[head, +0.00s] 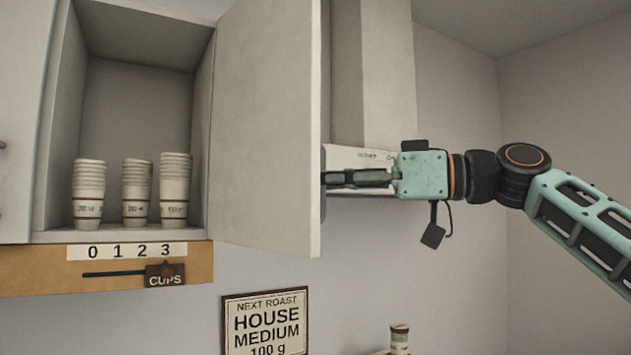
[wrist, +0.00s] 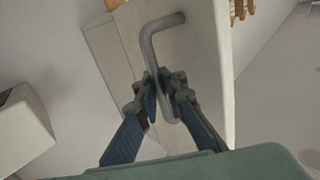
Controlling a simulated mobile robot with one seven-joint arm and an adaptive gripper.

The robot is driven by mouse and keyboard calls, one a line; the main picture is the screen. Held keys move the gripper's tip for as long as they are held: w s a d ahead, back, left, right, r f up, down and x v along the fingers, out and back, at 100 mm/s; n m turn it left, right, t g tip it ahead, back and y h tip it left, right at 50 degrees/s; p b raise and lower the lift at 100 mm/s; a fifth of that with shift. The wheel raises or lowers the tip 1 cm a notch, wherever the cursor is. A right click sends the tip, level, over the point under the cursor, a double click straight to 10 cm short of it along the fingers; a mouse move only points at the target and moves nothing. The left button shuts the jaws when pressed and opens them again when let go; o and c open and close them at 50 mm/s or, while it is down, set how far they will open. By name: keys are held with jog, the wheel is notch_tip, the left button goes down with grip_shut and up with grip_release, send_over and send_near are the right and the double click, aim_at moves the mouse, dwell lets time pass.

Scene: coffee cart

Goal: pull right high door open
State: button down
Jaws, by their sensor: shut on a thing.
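The right high door (head: 265,125) is a pale cabinet door standing swung well out from the wall cupboard. Its inner face shows in the head view, and its outer face (wrist: 195,60) fills the middle of the wrist view. A grey bent bar handle (wrist: 163,24) stands off that outer face. My gripper (wrist: 163,98) is shut on the handle's straight part, a finger on each side.
The open cupboard (head: 125,58) holds three stacks of paper cups (head: 137,190). A wooden strip (head: 35,275) with a CUPS slider (head: 165,276) runs below. A roast sign (head: 266,325) hangs lower on the wall. A pale hood-like column (head: 375,75) stands behind my gripper. Open room lies right.

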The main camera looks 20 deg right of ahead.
jog(key=shift+d+f, duration=0.1)
jog(key=shift+f, duration=0.05)
jog(key=c, duration=2.5)
grip_release()
jog(key=o, duration=0.4)
jog(key=shift+s+d, duration=0.15)
jog(key=shift+d, duration=0.15)
jog(key=shift+a, duration=0.2)
jog(key=v, duration=1.2)
